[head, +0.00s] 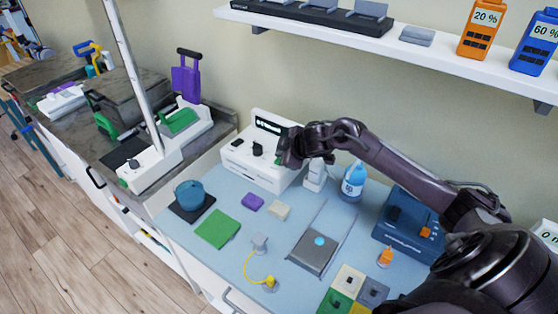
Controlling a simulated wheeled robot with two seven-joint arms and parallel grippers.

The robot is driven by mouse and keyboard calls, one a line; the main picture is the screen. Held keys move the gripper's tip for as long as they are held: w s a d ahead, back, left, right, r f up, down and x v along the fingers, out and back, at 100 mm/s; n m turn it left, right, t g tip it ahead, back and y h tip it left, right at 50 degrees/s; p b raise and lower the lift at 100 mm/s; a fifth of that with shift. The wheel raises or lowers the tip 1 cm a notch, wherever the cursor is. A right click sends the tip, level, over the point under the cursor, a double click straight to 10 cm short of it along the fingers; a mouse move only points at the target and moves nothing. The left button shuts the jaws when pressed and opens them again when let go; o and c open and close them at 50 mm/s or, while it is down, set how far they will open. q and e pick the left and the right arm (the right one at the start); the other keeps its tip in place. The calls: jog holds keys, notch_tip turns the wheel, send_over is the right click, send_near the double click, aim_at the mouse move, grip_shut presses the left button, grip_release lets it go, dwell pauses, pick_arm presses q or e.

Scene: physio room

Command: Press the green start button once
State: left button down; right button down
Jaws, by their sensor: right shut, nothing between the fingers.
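A white device (257,172) with a dark display (268,126) and black knobs stands at the back of the blue table, against the wall. A small bit of green shows at the right of its front, by my gripper; the green start button itself is mostly hidden, so I cannot tell whether it is pressed. My right gripper (284,160) is shut and empty, with its tips at the right part of the device's front. I cannot tell whether they touch it. My right arm reaches in from the right. My left gripper is not in view.
A shelf (400,48) hangs above.

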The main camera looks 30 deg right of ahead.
dwell(0.7)
jog(key=shift+f, duration=0.4)
jog(key=shift+f+b, duration=0.35)
jog(key=shift+f, duration=0.15)
dwell(0.5)
dwell(0.3)
jog(key=shift+r+p, duration=0.9)
jog(key=shift+p, duration=0.1)
notch_tip(320, 180, up, 5)
jog(key=p, duration=0.5)
jog(key=shift+r, duration=0.1)
